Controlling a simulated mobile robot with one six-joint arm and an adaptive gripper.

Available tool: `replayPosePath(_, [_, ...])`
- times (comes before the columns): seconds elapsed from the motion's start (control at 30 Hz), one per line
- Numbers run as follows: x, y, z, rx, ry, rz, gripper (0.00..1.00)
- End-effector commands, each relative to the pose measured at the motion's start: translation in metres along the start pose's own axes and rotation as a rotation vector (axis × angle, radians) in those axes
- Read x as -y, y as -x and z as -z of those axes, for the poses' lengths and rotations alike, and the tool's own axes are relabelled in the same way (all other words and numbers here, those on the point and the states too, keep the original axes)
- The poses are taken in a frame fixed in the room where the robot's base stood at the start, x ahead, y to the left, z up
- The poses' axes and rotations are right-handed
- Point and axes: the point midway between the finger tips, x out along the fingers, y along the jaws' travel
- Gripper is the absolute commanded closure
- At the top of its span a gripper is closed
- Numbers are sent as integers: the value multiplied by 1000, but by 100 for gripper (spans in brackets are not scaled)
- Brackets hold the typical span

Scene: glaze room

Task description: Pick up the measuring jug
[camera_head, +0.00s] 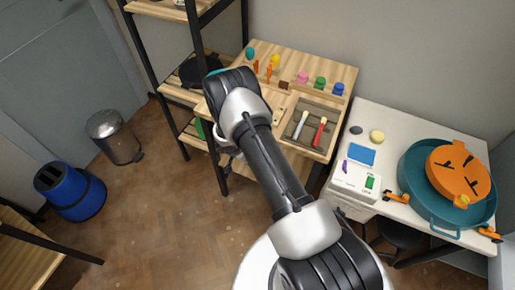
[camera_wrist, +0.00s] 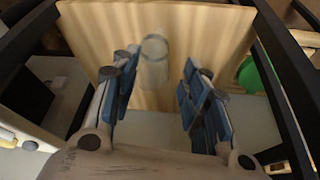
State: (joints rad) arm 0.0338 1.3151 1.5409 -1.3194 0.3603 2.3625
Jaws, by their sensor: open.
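A clear, pale cylindrical vessel, which looks like the measuring jug (camera_wrist: 154,72), shows in the wrist view on a light wooden surface (camera_wrist: 215,30). Its handle and details are too blurred to tell. My gripper (camera_wrist: 159,84) is open, with blue-padded fingers left and right of the jug in the picture. The jug appears ahead of and between the fingertips; I see no contact. In the head view my arm reaches toward the shelf rack, and I cannot make out the jug there.
Black shelf posts (camera_wrist: 285,90) stand close on both sides of my gripper. A green round object (camera_wrist: 260,78) is at the right in the wrist view. In the head view are a wooden workbench (camera_head: 335,75), a white table (camera_head: 400,125) with a teal basin (camera_head: 415,185), and a bin (camera_head: 115,140).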

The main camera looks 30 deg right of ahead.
Motion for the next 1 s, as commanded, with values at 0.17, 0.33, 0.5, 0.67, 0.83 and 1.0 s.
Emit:
replayPosePath(0.17, [-4,-29,-4,5,-5,-6,58])
replayPosePath(0.33, [-4,-68,-5,4,-7,-6,58])
replayPosePath(0.5, [-4,-103,-4,3,-6,-5,58])
replayPosePath(0.67, [-3,-122,-4,3,-5,-5,58])
replayPosePath(0.83, [-3,-130,-3,3,-4,-5,58])
replayPosePath(1.0, [-2,-156,-1,3,-7,-5,58])
